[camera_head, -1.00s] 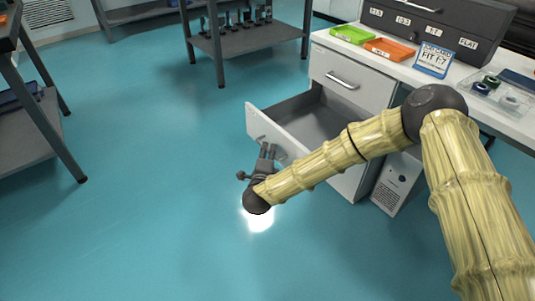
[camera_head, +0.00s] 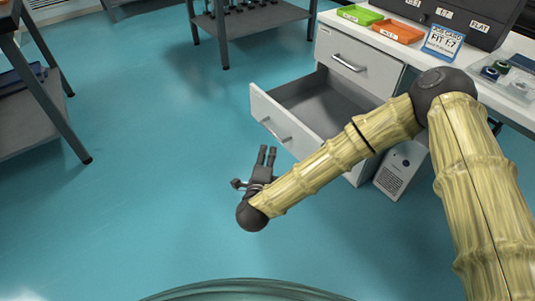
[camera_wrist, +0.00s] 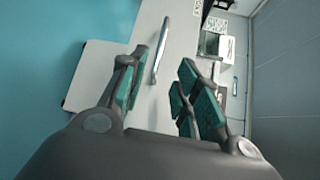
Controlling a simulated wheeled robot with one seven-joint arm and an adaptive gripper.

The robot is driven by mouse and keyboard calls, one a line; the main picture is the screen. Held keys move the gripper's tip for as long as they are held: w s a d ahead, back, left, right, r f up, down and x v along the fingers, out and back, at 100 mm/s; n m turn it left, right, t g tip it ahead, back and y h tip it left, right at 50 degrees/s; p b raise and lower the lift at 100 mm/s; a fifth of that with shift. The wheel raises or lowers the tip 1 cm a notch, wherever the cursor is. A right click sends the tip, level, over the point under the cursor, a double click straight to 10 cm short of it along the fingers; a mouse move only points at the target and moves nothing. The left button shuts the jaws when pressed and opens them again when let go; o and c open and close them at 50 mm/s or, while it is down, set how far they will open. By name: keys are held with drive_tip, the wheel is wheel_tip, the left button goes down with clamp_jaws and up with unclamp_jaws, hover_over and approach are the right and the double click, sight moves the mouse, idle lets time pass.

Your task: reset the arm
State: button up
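My gripper (camera_head: 266,156) hangs above the blue floor, in front of the open lower drawer (camera_head: 284,128) of the white cabinet. In the wrist view, my gripper (camera_wrist: 155,92) has its two teal-padded fingers spread apart with nothing between them. The drawer handle (camera_wrist: 162,50) shows beyond the fingers and looks apart from them. The drawer is pulled out, and its visible inside is empty. My arm crosses in front of part of the drawer and cabinet.
The white desk (camera_head: 400,48) carries a green tray (camera_head: 360,15), an orange tray (camera_head: 398,31), a small sign (camera_head: 443,43) and a dark labelled case (camera_head: 440,14). Grey shelving (camera_head: 265,22) stands at the back. The floor (camera_head: 160,180) to the left is clear.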

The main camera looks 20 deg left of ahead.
idle(0.4)
drive_tip(key=s+d+f+n+g+y, duration=0.1)
drive_tip(key=s+d+f+n+g, duration=0.4)
drive_tip(key=d+f, duration=0.45)
drive_tip(key=s+d+f+n+g, duration=0.3)
drive_tip(key=s+d+f+n, duration=0.35)
drive_tip(key=d+f, duration=0.3)
drive_tip(key=s+d+f+n+g+h, duration=0.2)
drive_tip(key=s+d+n+g, duration=0.15)
drive_tip(key=s+d, duration=0.8)
drive_tip(key=s+d+f+n+g+h, duration=0.2)
drive_tip(key=s+d+g, duration=0.3)
drive_tip(key=s+d, duration=0.65)
wheel_tip(320, 180, up, 30)
drive_tip(key=w+d+p, duration=0.1)
drive_tip(key=p, duration=2.9)
drive_tip(key=shift+w+d+f, duration=0.2)
drive_tip(key=shift+d, duration=0.1)
